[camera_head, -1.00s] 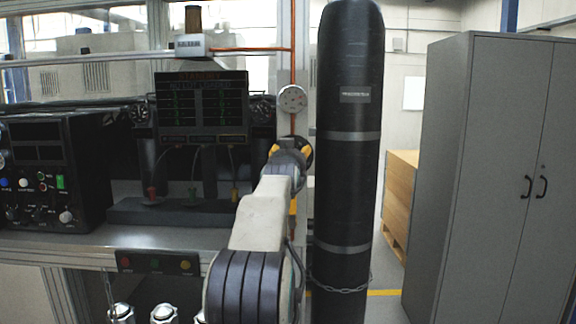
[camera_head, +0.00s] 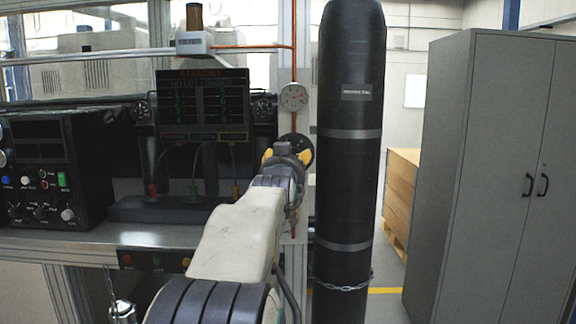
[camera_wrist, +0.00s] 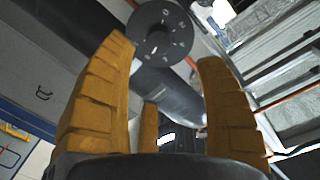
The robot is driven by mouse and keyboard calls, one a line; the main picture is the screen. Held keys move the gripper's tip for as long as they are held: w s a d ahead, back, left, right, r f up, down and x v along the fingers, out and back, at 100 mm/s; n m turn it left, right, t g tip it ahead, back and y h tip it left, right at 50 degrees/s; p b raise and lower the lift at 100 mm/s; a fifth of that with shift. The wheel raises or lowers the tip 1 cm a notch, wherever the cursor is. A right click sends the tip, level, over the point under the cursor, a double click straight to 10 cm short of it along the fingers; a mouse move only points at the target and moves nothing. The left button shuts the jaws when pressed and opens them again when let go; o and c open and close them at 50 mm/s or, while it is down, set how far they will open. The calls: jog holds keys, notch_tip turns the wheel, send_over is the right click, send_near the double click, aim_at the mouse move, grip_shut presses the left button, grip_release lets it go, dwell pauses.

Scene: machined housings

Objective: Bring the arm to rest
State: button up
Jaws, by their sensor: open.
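My gripper (camera_head: 286,158) is at the end of my pale arm, stretched forward beside the black cylinder in the head view. Its yellow fingers (camera_wrist: 168,105) stand wide apart in the wrist view, with nothing held between them.
A tall black cylinder (camera_head: 347,190) with a chain (camera_head: 342,286) stands close right of my arm. A grey cabinet (camera_head: 480,180) stands farther right. On the left, a workbench (camera_head: 140,236) carries a control box (camera_head: 45,170) and a display (camera_head: 202,105).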

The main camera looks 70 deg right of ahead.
dwell(0.8)
jog(key=a+f+n+g+y, duration=0.1)
jog(key=a+f+n+y, duration=0.15)
jog(key=f, duration=0.55)
jog(key=a+f+n+y, duration=0.1)
jog(key=f+y, duration=0.3)
jog(key=f, duration=0.3)
jog(key=s+a+f+n+g+y, duration=0.2)
jog(key=a+f+y, duration=0.3)
jog(key=a+f, duration=0.7)
jog(key=w+a+f+n+y+p, duration=0.1)
jog(key=a+f+n, duration=0.1)
jog(key=a, duration=0.6)
jog(key=w+a+f+n+y, duration=0.2)
jog(key=a, duration=0.5)
jog(key=w+a+f+n+y+p, duration=0.1)
jog(key=a+f+n, duration=0.15)
jog(key=a, duration=0.55)
jog(key=w+a+r+n+t, duration=0.1)
jog(key=a+r+n, duration=0.1)
jog(key=a+n, duration=0.2)
jog(key=w+a+r+n+t+y+p, duration=0.1)
jog(key=a+n, duration=0.4)
jog(key=a, duration=0.5)
jog(key=shift+w+a+r, duration=0.35)
jog(key=shift+r, duration=0.35)
